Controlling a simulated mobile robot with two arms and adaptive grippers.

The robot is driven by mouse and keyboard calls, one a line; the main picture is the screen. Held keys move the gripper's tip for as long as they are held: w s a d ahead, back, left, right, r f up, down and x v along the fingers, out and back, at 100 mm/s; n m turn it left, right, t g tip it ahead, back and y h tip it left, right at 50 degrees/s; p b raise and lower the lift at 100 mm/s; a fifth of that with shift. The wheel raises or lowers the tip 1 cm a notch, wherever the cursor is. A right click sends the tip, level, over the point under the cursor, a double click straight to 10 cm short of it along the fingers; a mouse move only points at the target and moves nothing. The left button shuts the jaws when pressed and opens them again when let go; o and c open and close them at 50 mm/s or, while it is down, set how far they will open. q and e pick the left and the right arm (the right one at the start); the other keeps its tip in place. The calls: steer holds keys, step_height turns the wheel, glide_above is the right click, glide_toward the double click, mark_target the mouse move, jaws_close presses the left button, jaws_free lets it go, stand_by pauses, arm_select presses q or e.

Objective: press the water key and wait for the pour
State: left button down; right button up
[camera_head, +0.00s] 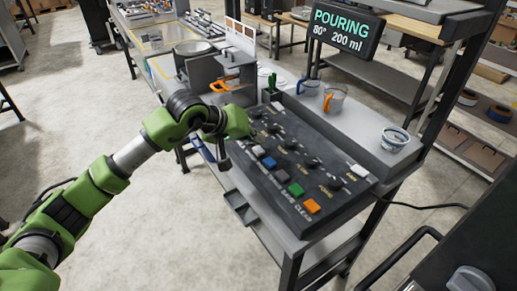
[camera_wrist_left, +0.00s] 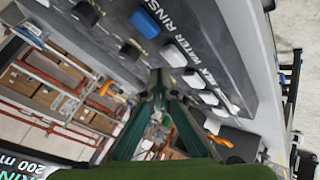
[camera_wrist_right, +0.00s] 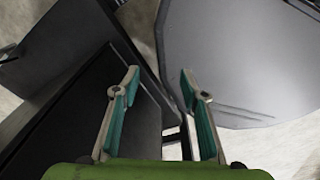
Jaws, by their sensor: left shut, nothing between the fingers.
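The dark key panel (camera_head: 285,205) carries a row of coloured keys and several black knobs. The display (camera_head: 341,34) above it reads "POURING 80° 200 ml". My left gripper (camera_head: 225,163) is at the panel's left edge, beside the white key (camera_head: 258,151) and the blue key (camera_head: 269,163). In the left wrist view its fingers (camera_wrist_left: 158,78) are shut and empty, close to a white key (camera_wrist_left: 173,55) near the "WATER" lettering. I cannot tell whether the tips touch it. My right gripper (camera_wrist_right: 158,78) is open and empty in its wrist view, away from the panel.
A green key (camera_head: 296,189) and an orange key (camera_head: 312,206) are on the panel's front part.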

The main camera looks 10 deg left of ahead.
mark_target(256, 150)
arm_select(q)
steer(key=shift+r+p, duration=0.85)
steer(key=shift+r, duration=1.55)
